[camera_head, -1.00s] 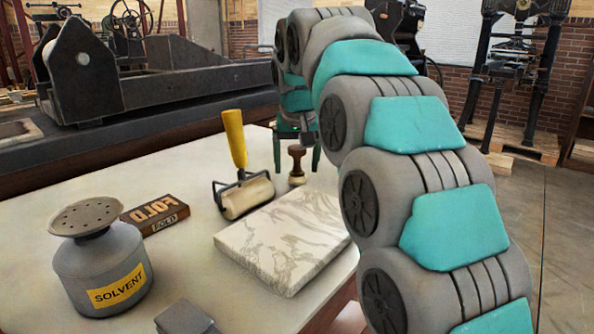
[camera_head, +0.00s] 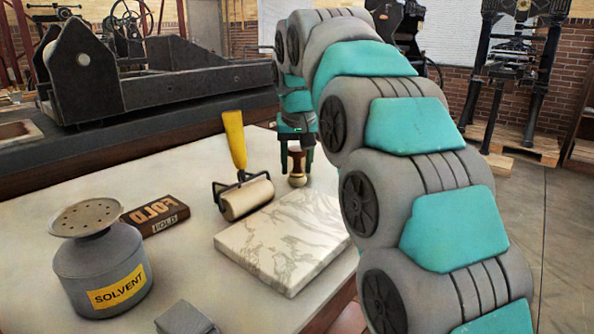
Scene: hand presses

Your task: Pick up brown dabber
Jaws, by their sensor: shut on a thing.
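The brown dabber (camera_head: 298,180) stands upright near the far right edge of the white table, behind the marble slab. Its pale rounded base shows below, and its brown handle is partly hidden. My gripper (camera_head: 297,152) points down over it, with its fingers on either side of the handle, shut on it. The dabber's base looks at or very near the table top; I cannot tell whether it touches.
A brayer with a yellow handle (camera_head: 235,140) lies close to the left of the dabber. The marble slab (camera_head: 283,240) is in front. A wooden FOLD block (camera_head: 155,215), a SOLVENT can (camera_head: 103,265) and a grey block (camera_head: 186,318) are further left and nearer. A large press stands behind.

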